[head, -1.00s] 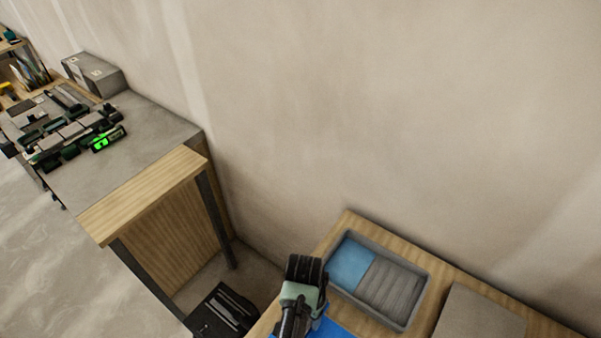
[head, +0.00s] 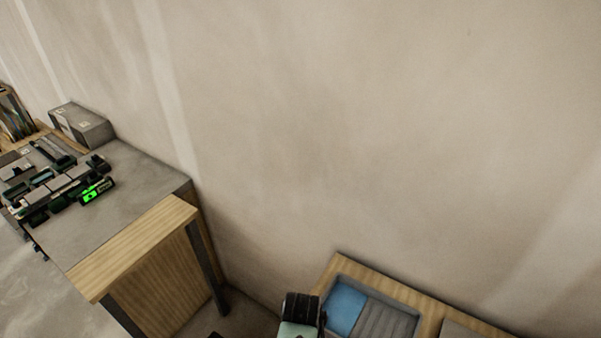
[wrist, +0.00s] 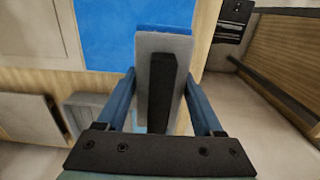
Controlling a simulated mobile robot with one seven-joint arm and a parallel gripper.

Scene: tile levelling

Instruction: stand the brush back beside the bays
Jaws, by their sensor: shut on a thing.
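The wrist view shows my gripper (wrist: 165,92) shut on the brush (wrist: 147,65), a grey block with a black strip along its face and a blue edge at its far end. The brush is held upright between two dark blue fingers, clear of the wooden table. In the head view only the dark top of my wrist (head: 302,308) shows at the bottom edge; the fingers and brush are out of frame. Several grey tiles sit on dark holders on the left bench (head: 150,165), near a green-lit display (head: 97,190). I cannot tell which parts are the bays.
A grey tray (head: 415,320) with a blue part and a ribbed part stands on the right wooden table (head: 340,262). A grey box (head: 80,122) is on the bench by the wall. The wrist view shows a blue mat (wrist: 105,35) and floor at right.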

